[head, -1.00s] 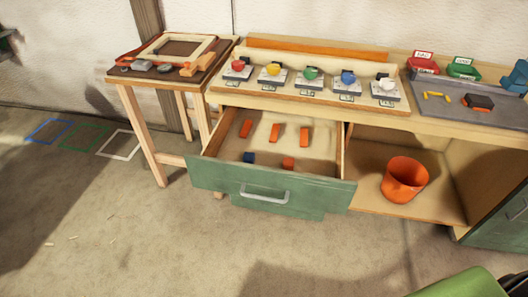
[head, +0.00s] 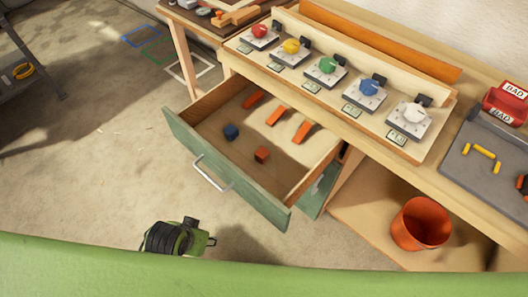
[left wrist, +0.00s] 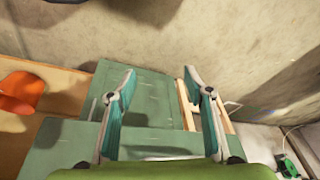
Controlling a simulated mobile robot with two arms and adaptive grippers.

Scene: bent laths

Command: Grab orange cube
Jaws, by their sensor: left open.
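The orange cube (head: 262,155) lies on the floor of the open drawer (head: 245,185), near the drawer's front panel. A blue cube (head: 231,131) lies to its left and a little farther back. My left gripper shows in the left wrist view (left wrist: 157,78), its two teal-padded fingers spread apart with nothing between them. Green panels fill much of the view behind the fingers. The orange cube does not show in that view. My right gripper is not in view.
Several orange blocks (head: 276,116) lie farther back in the drawer. The bench above holds a row of coloured knobs (head: 327,67). An orange bucket (head: 420,225) stands on the shelf at right. The floor (head: 100,170) left of the drawer is clear.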

